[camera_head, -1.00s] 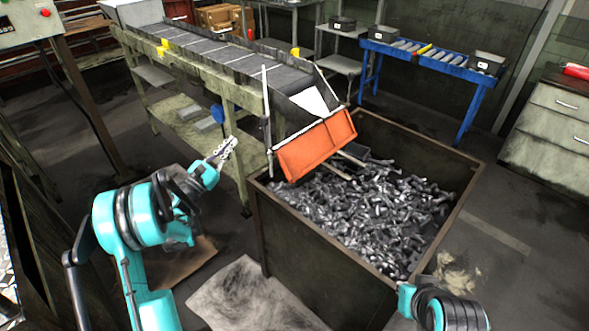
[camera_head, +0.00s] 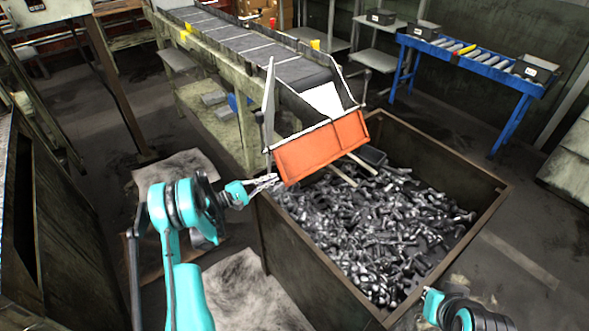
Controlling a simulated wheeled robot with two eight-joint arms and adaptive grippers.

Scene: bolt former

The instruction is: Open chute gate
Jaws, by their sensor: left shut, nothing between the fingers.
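The orange chute gate (camera_head: 322,148) hangs tilted across the lower end of the chute (camera_head: 322,98), above the bin of bolts. My left gripper (camera_head: 272,180) is shut and empty. Its tips are at the lower left corner of the gate, over the bin's left rim; I cannot tell whether they touch the gate. Part of my right arm (camera_head: 462,312) shows at the bottom right, in front of the bin. Its fingers are not visible.
The large metal bin (camera_head: 445,270) is full of loose dark bolts (camera_head: 375,225). A conveyor (camera_head: 235,38) leads down to the chute. A blue roller table (camera_head: 475,60) with dark boxes stands at the back right. Floor on the left is partly clear.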

